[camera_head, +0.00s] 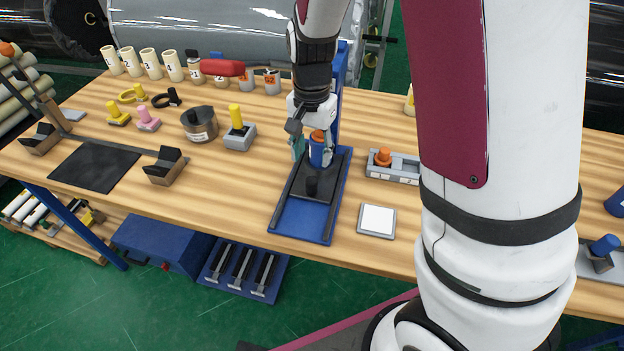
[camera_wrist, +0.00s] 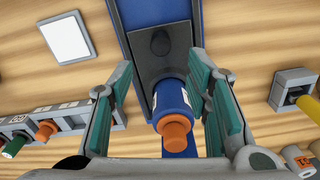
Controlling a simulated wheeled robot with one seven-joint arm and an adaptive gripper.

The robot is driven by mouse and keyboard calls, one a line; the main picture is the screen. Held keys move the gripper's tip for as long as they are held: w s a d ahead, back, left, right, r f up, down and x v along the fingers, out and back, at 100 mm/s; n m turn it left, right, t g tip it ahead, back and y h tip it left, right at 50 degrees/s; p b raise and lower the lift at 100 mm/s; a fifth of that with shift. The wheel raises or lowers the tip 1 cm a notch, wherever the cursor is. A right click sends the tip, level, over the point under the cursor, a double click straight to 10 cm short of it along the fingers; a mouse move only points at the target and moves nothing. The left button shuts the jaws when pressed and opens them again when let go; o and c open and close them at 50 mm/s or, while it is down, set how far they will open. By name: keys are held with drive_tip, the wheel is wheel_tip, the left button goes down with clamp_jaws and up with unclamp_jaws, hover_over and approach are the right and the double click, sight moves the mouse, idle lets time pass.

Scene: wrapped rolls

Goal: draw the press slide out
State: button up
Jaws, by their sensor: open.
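The press has a blue base (camera_head: 300,220) with dark rails and a blue column (camera_head: 346,85) behind. Its dark slide plate (camera_head: 329,178) lies between the rails and carries a black knob (camera_head: 311,187) toward the front; the knob also shows in the wrist view (camera_wrist: 160,43). A blue cylinder with an orange top (camera_head: 317,150) stands on the plate behind the knob. My gripper (camera_head: 313,156) is open over the plate, its teal-padded fingers on either side of the cylinder. The wrist view shows gaps between the cylinder (camera_wrist: 170,97) and both fingers.
A white square pad (camera_head: 377,220) and a grey holder with an orange-topped piece (camera_head: 392,168) stand right of the press. A grey block with a yellow handle (camera_head: 240,134) and a dark round tin (camera_head: 199,124) stand left. The table's front edge lies just before the base.

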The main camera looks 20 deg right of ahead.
sight(311, 180)
wheel_tip(311, 180, down, 10)
drive_tip(key=shift+f, duration=0.25)
drive_tip(key=shift+c, duration=0.6)
clamp_jaws()
